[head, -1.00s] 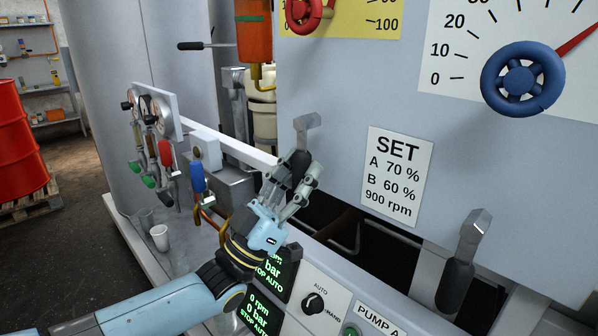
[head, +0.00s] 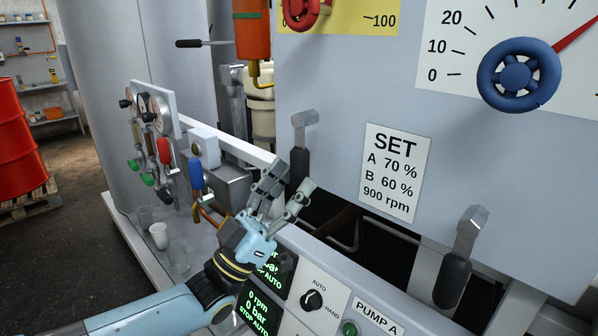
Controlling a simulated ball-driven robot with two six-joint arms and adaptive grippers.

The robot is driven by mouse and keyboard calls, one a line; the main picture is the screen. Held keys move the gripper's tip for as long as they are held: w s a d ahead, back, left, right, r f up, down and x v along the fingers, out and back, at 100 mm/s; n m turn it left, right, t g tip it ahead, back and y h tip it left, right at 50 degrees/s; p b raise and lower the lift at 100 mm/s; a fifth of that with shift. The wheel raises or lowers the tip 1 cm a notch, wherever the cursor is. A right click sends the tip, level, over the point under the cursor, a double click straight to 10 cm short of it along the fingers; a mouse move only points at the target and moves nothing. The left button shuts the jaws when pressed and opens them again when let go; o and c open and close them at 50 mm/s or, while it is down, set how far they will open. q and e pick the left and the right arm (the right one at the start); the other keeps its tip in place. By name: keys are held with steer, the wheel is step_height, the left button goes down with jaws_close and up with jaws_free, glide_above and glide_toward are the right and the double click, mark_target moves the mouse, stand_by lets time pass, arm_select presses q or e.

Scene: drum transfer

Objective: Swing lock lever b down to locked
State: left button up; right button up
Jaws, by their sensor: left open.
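A lock lever (head: 300,145) with a grey metal head and a black grip hangs downward on the grey panel, near the middle of the head view. A similar lever (head: 458,265) hangs with its black grip down at the lower right. No letter shows on either, so I cannot tell which is b. My left gripper (head: 289,181) is open, just below and in front of the middle lever's grip. Its fingers cover the lower end of that grip. It holds nothing, and I cannot tell whether it touches the lever. My right gripper is not in view.
A control panel with a black knob (head: 312,300) and green displays lies below my gripper. A blue handwheel (head: 517,75) and a SET sign (head: 392,172) are to the right. Blue (head: 196,176) and red (head: 164,152) handles and a white cup (head: 159,236) stand left.

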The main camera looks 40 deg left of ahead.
arm_select(q)
steer(key=v, duration=0.9)
steer(key=shift+f, duration=0.2)
steer(key=shift+s, duration=0.1)
steer(key=s+f+n+g+y+b, duration=0.2)
steer(key=f+g+y, duration=0.25)
steer(key=f, duration=1.15)
steer(key=s+f+n+g+y+b, duration=0.1)
steer(key=s+f+n+g+y, duration=0.35)
steer(key=f, duration=1.15)
steer(key=s+d+f+m+g+h+b, duration=0.1)
steer(key=s+d+f+m+g, duration=0.15)
steer(key=s+f+g, duration=1.05)
steer(key=s+f+m+g, duration=0.1)
steer(key=s+f+g, duration=0.2)
steer(key=s+f, duration=0.4)
steer(key=s, duration=0.6)
steer(key=shift+a+m, duration=0.15)
steer(key=shift+m, duration=0.15)
